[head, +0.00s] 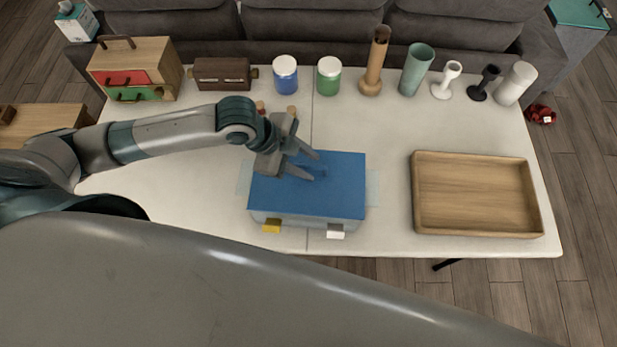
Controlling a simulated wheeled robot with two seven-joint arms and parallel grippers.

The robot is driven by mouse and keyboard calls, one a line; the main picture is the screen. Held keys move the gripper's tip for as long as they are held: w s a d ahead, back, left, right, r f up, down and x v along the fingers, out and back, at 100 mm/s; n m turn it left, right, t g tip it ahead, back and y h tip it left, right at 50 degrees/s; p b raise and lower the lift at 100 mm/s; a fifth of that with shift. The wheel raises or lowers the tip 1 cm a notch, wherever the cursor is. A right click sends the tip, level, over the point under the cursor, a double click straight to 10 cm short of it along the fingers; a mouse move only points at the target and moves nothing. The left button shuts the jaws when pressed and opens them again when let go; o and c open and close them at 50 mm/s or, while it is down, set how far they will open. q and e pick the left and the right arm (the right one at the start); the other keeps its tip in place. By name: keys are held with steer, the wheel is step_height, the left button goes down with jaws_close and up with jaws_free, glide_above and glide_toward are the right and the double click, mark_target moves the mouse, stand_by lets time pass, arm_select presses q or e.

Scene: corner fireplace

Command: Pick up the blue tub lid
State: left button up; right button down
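The blue tub lid (325,197) lies flat on top of a clear tub (300,225) at the middle of the white table. The tub has a yellow latch (272,226) and a white latch (335,231) on its near side. My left gripper (308,166) reaches in from the left, over the upper part of the lid. Its fingers are apart, with a gap between the tips. A small raised part on the lid, perhaps a handle, shows near the fingertips; I cannot tell if they touch it. My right gripper is not in view.
A wooden tray (475,195) sits right of the tub. Along the back stand a wooden drawer box (135,68), a brown chest (222,73), a blue jar (286,75), a green jar (328,76) and several vases. A grey sofa (320,35) is behind the table.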

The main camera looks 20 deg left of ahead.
mark_target(309, 167)
arm_select(q)
steer(key=shift+c, duration=0.3)
jaws_close()
steer(key=shift+r+b, duration=0.3)
steer(key=shift+r, duration=0.2)
steer(key=r, duration=0.1)
steer(key=r+b, duration=0.1)
steer(key=r, duration=0.1)
steer(key=shift+d+r, duration=0.15)
steer(key=shift+d, duration=0.2)
steer(key=s+d+r+b, duration=0.2)
steer(key=s+d+r, duration=0.2)
steer(key=d, duration=0.6)
step_height(309, 167, up, 3)
steer(key=shift+d+f, duration=0.1)
steer(key=shift+d, duration=0.05)
